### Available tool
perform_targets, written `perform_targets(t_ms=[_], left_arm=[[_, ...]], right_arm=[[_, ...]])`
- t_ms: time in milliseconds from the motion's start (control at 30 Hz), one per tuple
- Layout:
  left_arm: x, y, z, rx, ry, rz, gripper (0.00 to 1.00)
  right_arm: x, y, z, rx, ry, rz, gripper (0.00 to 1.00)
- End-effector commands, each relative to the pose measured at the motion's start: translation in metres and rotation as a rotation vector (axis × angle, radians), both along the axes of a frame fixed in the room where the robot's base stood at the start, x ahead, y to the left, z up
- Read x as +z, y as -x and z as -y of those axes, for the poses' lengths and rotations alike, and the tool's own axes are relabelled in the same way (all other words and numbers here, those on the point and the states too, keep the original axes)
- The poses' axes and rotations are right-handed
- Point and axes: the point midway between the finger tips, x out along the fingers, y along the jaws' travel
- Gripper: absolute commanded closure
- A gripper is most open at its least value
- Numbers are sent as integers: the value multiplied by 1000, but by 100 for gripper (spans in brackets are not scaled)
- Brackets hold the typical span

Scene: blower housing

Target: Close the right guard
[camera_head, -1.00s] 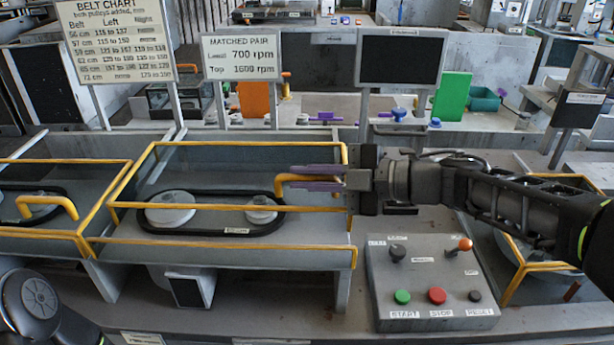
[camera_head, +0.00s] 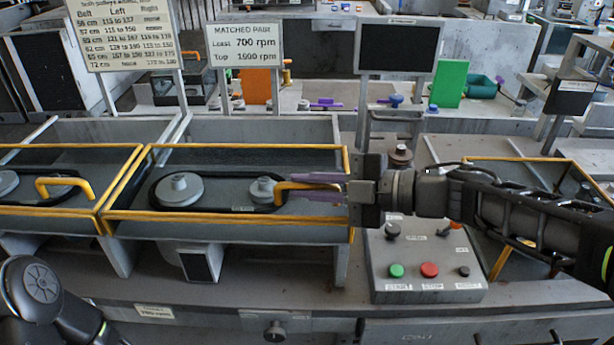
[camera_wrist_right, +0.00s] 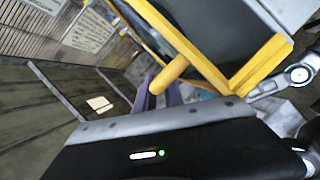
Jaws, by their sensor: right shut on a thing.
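The right guard (camera_head: 240,219) is a yellow-edged frame over the middle bay, now lying low and about level over the belt and its two grey pulleys. Its yellow handle (camera_head: 290,186) is at the right end. My right gripper (camera_head: 318,185), with purple fingers, reaches in from the right and is shut on that handle. The right wrist view shows the purple fingers (camera_wrist_right: 160,99) at the yellow handle bar (camera_wrist_right: 170,75). Whether the guard's edge touches the bay all round cannot be told. My left arm shows at the lower left, but its gripper is out of view.
A second yellow-framed guard (camera_head: 70,209) lies over the bay to the left. A control box (camera_head: 425,262) with green, red and black buttons stands below my right arm. A dark screen (camera_head: 397,50) and a speed sign (camera_head: 243,44) rise behind the bays.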

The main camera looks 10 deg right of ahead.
Motion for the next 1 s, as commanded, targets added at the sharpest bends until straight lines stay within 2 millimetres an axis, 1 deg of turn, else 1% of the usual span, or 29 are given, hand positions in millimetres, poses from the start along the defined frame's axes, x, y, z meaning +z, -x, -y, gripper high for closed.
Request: perform_targets(t_ms=[33,167,200,267,300,533,633,767,1000], left_arm=[[-1,0,0,0,0,0,78],[-1,0,0,0,0,0,78],[-1,0,0,0,0,0,78],[-1,0,0,0,0,0,78],[-1,0,0,0,0,0,78],[-1,0,0,0,0,0,78],[-1,0,0,0,0,0,78],[0,0,0,0,0,0,78],[-1,0,0,0,0,0,78]], right_arm=[[-3,2,-3,10,-1,-6,100],[-3,3,-3,11,-1,-7,100],[-4,3,-3,12,-1,-8,84],[-3,3,-3,12,-1,-8,79],[-3,2,-3,10,-1,-7,78],[-2,2,-1,7,-1,-5,78],[0,4,4,5,-1,-4,78],[3,13,17,4,-1,-3,78],[11,35,49,4,-1,-3,78]])
